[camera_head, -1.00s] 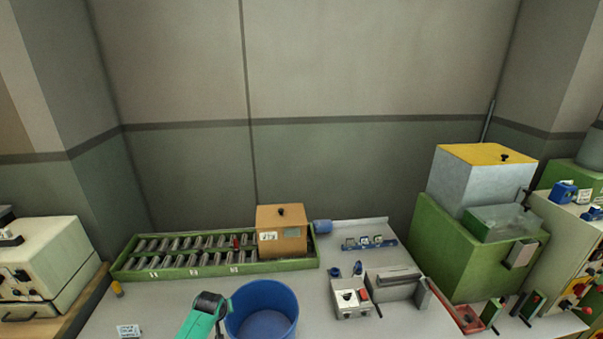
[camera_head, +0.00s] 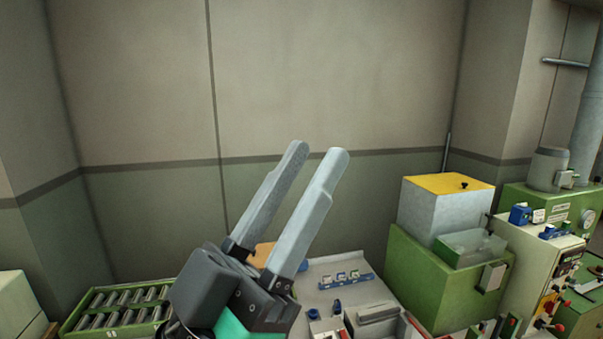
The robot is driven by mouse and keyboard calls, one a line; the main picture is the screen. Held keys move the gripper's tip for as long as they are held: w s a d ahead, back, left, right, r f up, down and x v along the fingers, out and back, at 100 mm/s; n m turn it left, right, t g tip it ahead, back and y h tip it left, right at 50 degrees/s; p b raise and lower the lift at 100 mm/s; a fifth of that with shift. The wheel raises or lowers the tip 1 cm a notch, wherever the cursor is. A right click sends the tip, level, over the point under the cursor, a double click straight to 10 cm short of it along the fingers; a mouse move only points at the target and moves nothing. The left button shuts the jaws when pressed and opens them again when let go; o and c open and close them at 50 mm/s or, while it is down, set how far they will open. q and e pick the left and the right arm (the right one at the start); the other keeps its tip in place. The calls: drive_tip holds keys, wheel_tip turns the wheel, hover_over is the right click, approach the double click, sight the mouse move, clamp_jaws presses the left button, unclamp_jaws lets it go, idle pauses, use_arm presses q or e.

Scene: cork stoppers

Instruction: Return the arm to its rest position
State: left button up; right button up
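My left gripper (camera_head: 320,150) is raised close to the camera in the lower middle of the head view. Its two long grey fingers point up and to the right, with a narrow gap between them and nothing visible in the gap. It hides most of the orange-brown box (camera_head: 262,253) and part of the table behind it. My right gripper does not show.
A green roller tray (camera_head: 75,318) lies at the lower left. The grey table (camera_head: 322,272) holds a blue rack (camera_head: 345,282) and small devices. A green machine with a yellow-topped box (camera_head: 447,184) stands right. The wall behind is bare.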

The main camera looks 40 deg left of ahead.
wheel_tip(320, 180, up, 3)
drive_tip(key=p, duration=0.3)
idle(0.4)
